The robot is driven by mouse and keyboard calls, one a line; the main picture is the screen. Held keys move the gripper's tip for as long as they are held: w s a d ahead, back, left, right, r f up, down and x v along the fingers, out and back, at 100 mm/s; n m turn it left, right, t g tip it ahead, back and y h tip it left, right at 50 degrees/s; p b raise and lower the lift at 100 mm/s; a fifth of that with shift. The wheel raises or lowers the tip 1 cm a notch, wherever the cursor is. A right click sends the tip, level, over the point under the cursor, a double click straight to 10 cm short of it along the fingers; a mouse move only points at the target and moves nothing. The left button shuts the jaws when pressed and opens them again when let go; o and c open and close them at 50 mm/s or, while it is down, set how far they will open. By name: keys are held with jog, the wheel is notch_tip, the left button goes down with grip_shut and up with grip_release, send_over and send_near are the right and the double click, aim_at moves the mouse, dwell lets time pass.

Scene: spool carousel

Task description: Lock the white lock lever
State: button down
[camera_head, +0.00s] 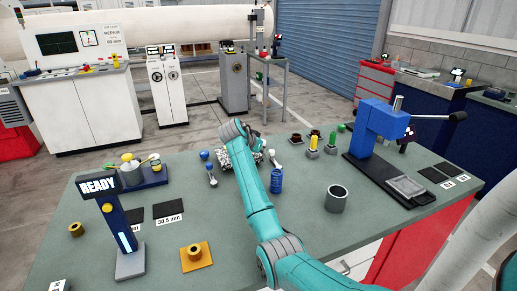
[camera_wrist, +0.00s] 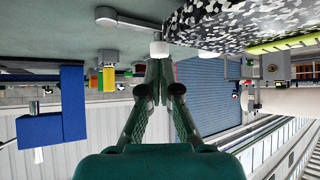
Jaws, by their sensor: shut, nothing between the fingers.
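The white lock lever (camera_wrist: 130,28) shows in the wrist view as a grey arm running from a round pivot to a white knob (camera_wrist: 159,48). In the head view its white knob (camera_head: 271,153) appears just right of my wrist. My gripper (camera_wrist: 158,68) is shut and empty. Its fingertips are close to the knob in the wrist picture; I cannot tell whether they touch it. A black-and-white patterned body (camera_wrist: 235,25) lies beside the lever. My arm hides much of that body and the gripper in the head view.
The wrist view is upside down. A blue-knobbed lever (camera_head: 205,156) is on the left. A blue press (camera_head: 374,125) stands at the right, a READY display (camera_head: 98,185) at the left.

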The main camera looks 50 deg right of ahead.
aim_at(270, 154)
jog(key=shift+x, duration=2.15)
jog(key=shift+w, duration=0.1)
